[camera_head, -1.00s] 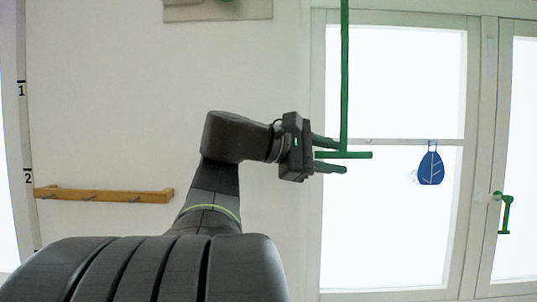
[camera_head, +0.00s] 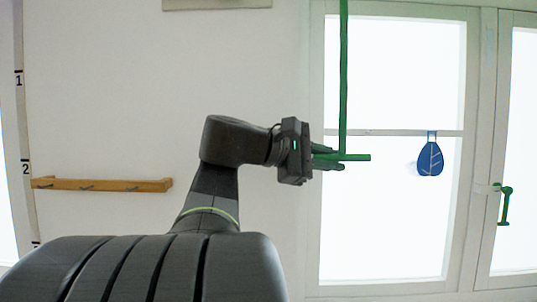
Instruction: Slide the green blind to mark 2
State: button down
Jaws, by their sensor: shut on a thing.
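A green vertical rod (camera_head: 343,80) comes down from the top edge of the view and ends in a green crossbar handle (camera_head: 360,158). The blind itself is out of view above. A scale on the left wall edge carries mark 1 (camera_head: 18,80) and mark 2 (camera_head: 26,169). The handle appears a little higher in the picture than mark 2.
A wooden hook rail (camera_head: 105,185) is on the wall at left. The space below my gripper looks clear.

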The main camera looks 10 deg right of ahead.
notch_tip(320, 180, down, 47)
jog(key=b, duration=3)
jog(key=shift+r, duration=0.1)
jog(key=c, duration=1.4)
grip_release()
jog(key=shift+s, duration=0.1)
jog(key=p+v, duration=0.2)
jog(key=v, duration=1.1)
jog(key=shift+a+r, duration=0.2)
jog(key=shift+a, duration=0.15)
jog(key=shift+d, duration=0.1)
jog(key=b+x, duration=0.2)
jog(key=x, duration=1.1)
jog(key=shift+d+f, duration=0.15)
jog(key=shift+d, duration=0.1)
